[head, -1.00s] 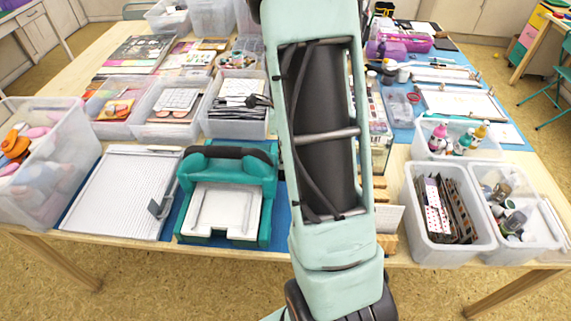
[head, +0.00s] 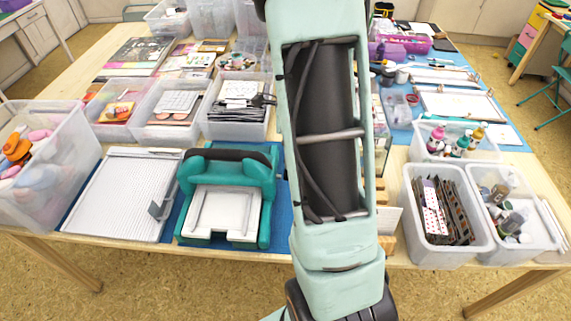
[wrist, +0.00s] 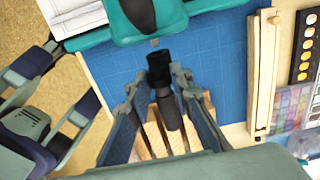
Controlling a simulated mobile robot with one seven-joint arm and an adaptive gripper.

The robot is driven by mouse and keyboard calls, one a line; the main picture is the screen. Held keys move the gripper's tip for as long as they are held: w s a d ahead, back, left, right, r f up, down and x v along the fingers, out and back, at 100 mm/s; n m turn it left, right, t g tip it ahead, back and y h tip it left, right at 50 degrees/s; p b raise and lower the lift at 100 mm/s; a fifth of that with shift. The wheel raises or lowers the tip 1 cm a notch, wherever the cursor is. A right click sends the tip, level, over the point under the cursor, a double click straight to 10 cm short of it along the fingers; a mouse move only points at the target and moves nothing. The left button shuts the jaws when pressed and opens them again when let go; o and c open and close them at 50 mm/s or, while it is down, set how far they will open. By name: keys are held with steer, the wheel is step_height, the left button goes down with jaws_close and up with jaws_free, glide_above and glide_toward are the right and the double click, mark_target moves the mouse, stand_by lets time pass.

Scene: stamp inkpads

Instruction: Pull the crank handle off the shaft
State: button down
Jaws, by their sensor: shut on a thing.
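The teal die-cutting machine (head: 268,210) stands near the front of the table, left of my arm. Its teal body (wrist: 150,25) also shows at the top of the wrist view, with a small grey shaft stub (wrist: 155,43) facing my gripper. The crank handle (wrist: 159,66), with a black end and a dark grey grip, lies between the fingers of my gripper (wrist: 160,82). My gripper is shut on it. The black end is very close to the stub; I cannot tell whether they touch. In the head view my arm hides the gripper and the handle.
A wooden slatted piece (wrist: 151,135) lies below the gripper. A wooden-edged board (wrist: 262,75) and paint pans (wrist: 304,50) are at the right. Blue mat (wrist: 215,60) is bare around the handle. A clear bin of patterned papers (head: 412,240) stands right of my arm.

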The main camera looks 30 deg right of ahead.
steer(key=shift+r+p, duration=1.65)
steer(key=shift+r, duration=0.75)
steer(key=shift+s+f, duration=0.1)
